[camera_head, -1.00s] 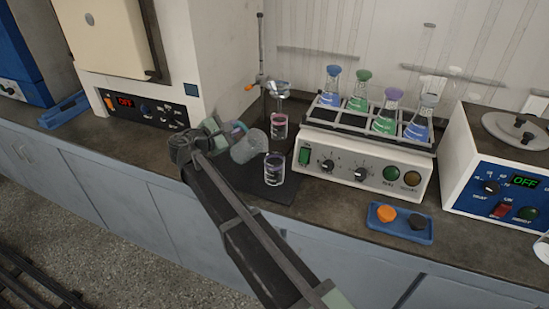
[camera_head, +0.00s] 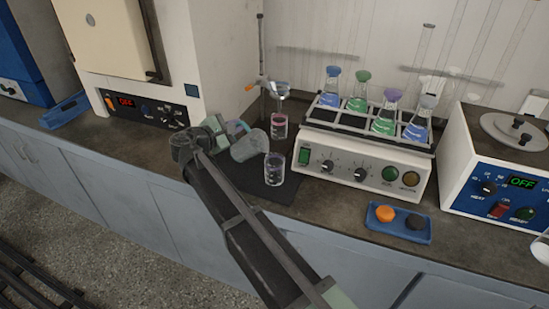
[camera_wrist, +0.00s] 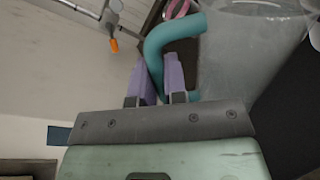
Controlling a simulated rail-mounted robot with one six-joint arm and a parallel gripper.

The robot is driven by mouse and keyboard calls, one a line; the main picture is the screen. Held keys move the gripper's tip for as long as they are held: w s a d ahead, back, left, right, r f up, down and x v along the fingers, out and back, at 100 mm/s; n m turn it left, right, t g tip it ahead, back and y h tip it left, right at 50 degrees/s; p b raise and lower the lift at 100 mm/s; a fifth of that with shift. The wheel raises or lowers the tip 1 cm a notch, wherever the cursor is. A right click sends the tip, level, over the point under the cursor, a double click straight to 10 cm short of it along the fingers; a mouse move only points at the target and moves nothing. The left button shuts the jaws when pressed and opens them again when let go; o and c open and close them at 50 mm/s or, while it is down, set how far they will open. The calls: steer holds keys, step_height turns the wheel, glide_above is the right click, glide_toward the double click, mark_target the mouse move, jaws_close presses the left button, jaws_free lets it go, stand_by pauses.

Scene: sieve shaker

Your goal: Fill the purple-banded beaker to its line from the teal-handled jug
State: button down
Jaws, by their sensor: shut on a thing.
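The clear jug (camera_head: 249,146) is tipped on its side, mouth toward the lower right, above and left of the front beaker. In the wrist view, its teal handle (camera_wrist: 170,34) lies between the purple fingers of my gripper (camera_wrist: 158,80), which is shut on it. The jug's body (camera_wrist: 245,55) fills the upper right there. A clear beaker (camera_head: 275,172) stands upright on the dark mat below the jug's mouth.
A stand with an orange clamp (camera_head: 264,85) rises behind the pink-banded beaker. A shaker with several flasks (camera_head: 360,165) stands right, a blue tray (camera_head: 398,222) in front of it. A white oven-like unit (camera_head: 140,105) is left. The dark mat's front (camera_head: 266,192) is clear.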

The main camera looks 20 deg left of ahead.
steer(key=shift+s+d+r+m+p, duration=0.1)
steer(key=shift+d+r+m+p, duration=0.25)
steer(key=shift+r+m+p, duration=0.5)
stand_by(1.8)
steer(key=f+n+b, duration=0.1)
steer(key=b, duration=0.1)
steer(key=a+f+n+b, duration=0.1)
steer(key=f+b, duration=0.1)
steer(key=a+f+n+b, duration=0.1)
steer(key=f+b, duration=0.1)
steer(key=shift+w+a+f, duration=0.2)
steer(key=shift+w+a, duration=0.05)
steer(key=shift+w, duration=0.1)
steer(key=shift+a+r+n+h+p, duration=0.25)
steer(key=shift+r+n+h+p, duration=0.15)
steer(key=shift+r+p, duration=0.25)
steer(key=shift+d+r, duration=0.1)
steer(key=shift+d, duration=0.1)
steer(key=a+f+n+b, duration=0.2)
steer(key=b, duration=0.1)
steer(key=a+f+n+b, duration=0.1)
steer(key=a+n, duration=0.1)
steer(key=shift+w+f+t+h+b, duration=0.3)
steer(key=shift+w+f+b, duration=0.1)
steer(key=shift+a+f+n+b, duration=0.1)
steer(key=shift+f+n+b, duration=0.25)
steer(key=shift+n, duration=0.2)
steer(key=shift+a+n+b, duration=0.2)
steer(key=shift+n+b, duration=0.1)
steer(key=shift+n, duration=0.2)
